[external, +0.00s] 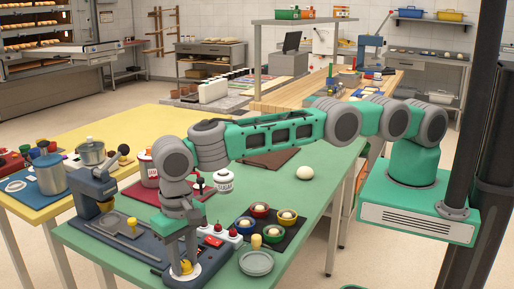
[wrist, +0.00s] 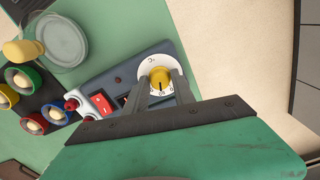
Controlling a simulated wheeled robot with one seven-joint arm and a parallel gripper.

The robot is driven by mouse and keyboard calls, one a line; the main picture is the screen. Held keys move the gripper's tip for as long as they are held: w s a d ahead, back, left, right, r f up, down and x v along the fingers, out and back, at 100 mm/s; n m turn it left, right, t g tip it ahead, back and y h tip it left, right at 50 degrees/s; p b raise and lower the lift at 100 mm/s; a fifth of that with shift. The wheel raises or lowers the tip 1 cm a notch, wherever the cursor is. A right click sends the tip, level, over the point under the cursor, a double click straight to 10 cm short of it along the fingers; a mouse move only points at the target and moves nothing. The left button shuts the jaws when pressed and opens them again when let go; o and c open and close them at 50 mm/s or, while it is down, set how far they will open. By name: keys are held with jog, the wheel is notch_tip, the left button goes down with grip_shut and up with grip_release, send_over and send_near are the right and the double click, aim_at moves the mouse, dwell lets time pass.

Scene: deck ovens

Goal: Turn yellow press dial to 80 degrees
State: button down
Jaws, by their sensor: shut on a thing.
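The yellow press dial (external: 186,267) sits on a white scale plate at the front end of the dark blue-grey press base. In the wrist view the yellow dial (wrist: 160,77) shows between my gripper's fingers, with a dark mark on its lower part and scale marks around it on the white plate (wrist: 148,68). My gripper (external: 184,262) points down over the dial from above. In the wrist view my gripper (wrist: 161,88) is shut on the dial, one finger on each side. The fingers cover part of the scale, and I cannot read the dial's angle.
A red switch (wrist: 101,103) and red knobs (wrist: 72,104) on white blocks are close to the dial. A glass dish (external: 256,263) and a dark tray (external: 290,236) with coloured bowls lie to the right. The press column (external: 93,190) stands left.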

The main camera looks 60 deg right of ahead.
aim_at(185, 263)
jog(key=c, duration=1.1)
grip_release()
jog(key=shift+o, duration=0.2)
notch_tip(185, 263, up, 8)
jog(key=shift+r+p, duration=0.1)
jog(key=shift+p, duration=1.1)
jog(key=shift+f, duration=0.2)
